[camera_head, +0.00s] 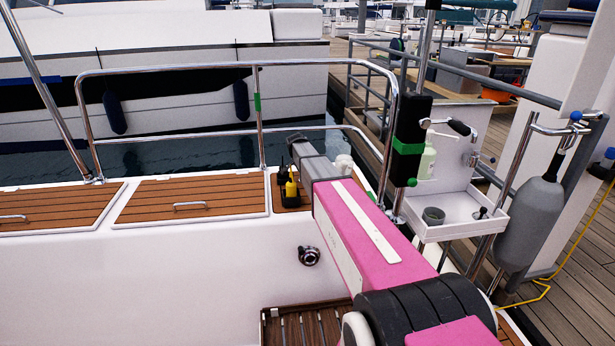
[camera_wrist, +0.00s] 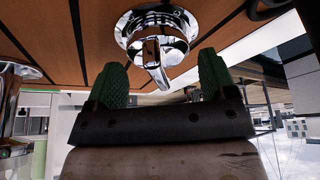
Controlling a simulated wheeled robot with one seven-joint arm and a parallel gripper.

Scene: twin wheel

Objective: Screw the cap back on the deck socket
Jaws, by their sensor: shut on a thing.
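In the wrist view a polished chrome round fitting, the deck socket (camera_wrist: 127,29), sits on teak planking with a dark seam. A chrome piece that looks like the cap (camera_wrist: 155,62) shows just in front of it, between the green pads of my gripper (camera_wrist: 162,77). My gripper is shut on this piece. The cap overlaps the socket in this view, and I cannot tell whether they touch or are threaded together. In the head view my pink and grey arm reaches over the teak deck and hides the socket and cap.
Black and yellow objects (camera_head: 290,188) stand left of my arm's end. A steel rail (camera_head: 170,133) runs behind the deck. A white tray (camera_head: 455,228) with a grey cup (camera_head: 433,215) is at right, near a grey fender (camera_head: 530,222). Teak hatches at left (camera_head: 160,196) are clear.

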